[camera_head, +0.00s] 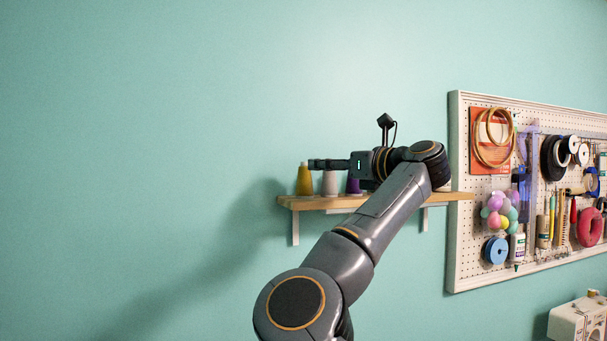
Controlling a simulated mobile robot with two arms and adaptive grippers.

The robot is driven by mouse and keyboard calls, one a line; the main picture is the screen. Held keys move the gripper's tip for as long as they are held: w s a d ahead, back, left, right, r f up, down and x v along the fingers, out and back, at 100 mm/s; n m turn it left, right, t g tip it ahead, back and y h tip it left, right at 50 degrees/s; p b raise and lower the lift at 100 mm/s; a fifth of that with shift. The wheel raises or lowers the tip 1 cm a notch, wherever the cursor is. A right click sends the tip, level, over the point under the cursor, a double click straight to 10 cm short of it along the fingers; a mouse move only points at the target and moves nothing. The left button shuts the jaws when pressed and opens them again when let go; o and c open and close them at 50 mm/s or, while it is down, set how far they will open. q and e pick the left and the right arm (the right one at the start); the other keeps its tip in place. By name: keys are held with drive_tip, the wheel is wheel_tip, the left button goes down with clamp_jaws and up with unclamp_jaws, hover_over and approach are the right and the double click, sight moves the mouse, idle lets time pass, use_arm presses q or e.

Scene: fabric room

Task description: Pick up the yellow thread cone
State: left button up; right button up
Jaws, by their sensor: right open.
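The yellow thread cone (304,181) stands upright at the left end of a wooden wall shelf (300,203). My right gripper (314,164) is open and reaches leftward above the shelf, with its fingertips level with the upper part of the yellow cone. From this view I cannot tell whether the fingers are around the cone or in front of it. My right arm covers much of the shelf. My left gripper is not in view.
A light grey-pink cone (330,184) and a purple cone (353,186) stand to the right of the yellow one, under my gripper. A pegboard (457,200) with craft tools hangs at the right. A white sewing machine (577,321) shows at the lower right. The wall at left is bare.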

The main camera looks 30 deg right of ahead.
sight(304, 180)
drive_tip(key=shift+w+a, duration=0.2)
drive_tip(key=shift+w, duration=1)
drive_tip(key=shift+w+p, duration=0.25)
drive_tip(key=shift+p, duration=0.1)
drive_tip(key=shift+w+r+p, duration=0.1)
drive_tip(key=shift+w+p, duration=0.2)
drive_tip(key=shift+p, duration=0.05)
drive_tip(key=w+p, duration=0.1)
drive_tip(key=w, duration=0.1)
drive_tip(key=w+a+p, duration=0.1)
drive_tip(key=p, duration=0.1)
drive_tip(key=shift+w+r, duration=0.2)
drive_tip(key=shift+w, duration=0.2)
drive_tip(key=shift+w+f, duration=0.15)
drive_tip(key=shift+w, duration=0.15)
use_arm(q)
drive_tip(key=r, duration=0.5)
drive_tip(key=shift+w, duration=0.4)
use_arm(e)
drive_tip(key=shift+s, duration=0.1)
clamp_jaws()
